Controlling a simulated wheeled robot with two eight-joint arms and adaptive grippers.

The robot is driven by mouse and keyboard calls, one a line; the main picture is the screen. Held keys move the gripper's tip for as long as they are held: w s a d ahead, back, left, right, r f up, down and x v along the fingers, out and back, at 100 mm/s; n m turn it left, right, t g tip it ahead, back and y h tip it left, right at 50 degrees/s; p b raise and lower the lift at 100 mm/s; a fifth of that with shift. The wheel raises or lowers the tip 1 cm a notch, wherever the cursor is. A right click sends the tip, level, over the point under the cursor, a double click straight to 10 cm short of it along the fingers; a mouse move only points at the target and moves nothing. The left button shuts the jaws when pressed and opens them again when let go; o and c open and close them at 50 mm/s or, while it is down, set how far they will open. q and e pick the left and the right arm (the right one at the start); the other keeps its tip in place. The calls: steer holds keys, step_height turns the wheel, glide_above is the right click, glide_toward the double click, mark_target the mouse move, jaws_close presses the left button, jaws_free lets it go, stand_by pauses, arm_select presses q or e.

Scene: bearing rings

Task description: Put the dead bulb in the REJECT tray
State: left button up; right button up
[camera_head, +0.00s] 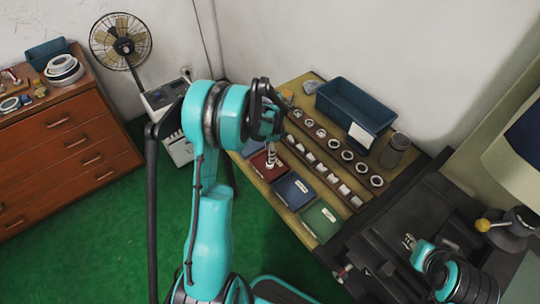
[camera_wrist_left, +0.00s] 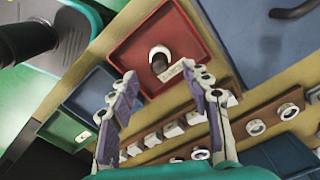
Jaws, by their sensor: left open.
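A red tray (camera_head: 266,167) lies at the left edge of the workbench, and its label is too small to read. In the left wrist view, one whitish rounded piece with a dark middle (camera_wrist_left: 158,52) lies in the red tray (camera_wrist_left: 126,58) beside the label; I cannot tell whether it is a bulb or a ring. My left gripper (camera_head: 270,134) hangs over the red tray. In its wrist view the fingers (camera_wrist_left: 165,84) are spread with nothing between them. My right gripper (camera_head: 404,248) is at the lower right, and its fingers are too small to judge.
A blue tray (camera_head: 292,190) and a green tray (camera_head: 321,221) continue the tray row. Racks of several rings (camera_head: 333,144) and pale pieces (camera_head: 321,167) run beside them. A dark blue bin (camera_head: 352,108) and a grey cylinder (camera_head: 394,151) stand at the back.

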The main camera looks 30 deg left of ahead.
arm_select(q)
steer(key=s+d+r+n+t+p, duration=0.15)
steer(key=s+d+r, duration=0.3)
steer(key=r, duration=0.55)
steer(key=s+d+r+n+t, duration=0.25)
steer(key=s+d+r, duration=0.2)
steer(key=r, duration=0.45)
steer(key=s+d+r+n+t, duration=0.1)
steer(key=s+d+n+t, duration=0.2)
steer(key=s+d+n, duration=0.3)
steer(key=s, duration=0.4)
steer(key=shift+d+r, duration=0.2)
steer(key=shift+r, duration=0.2)
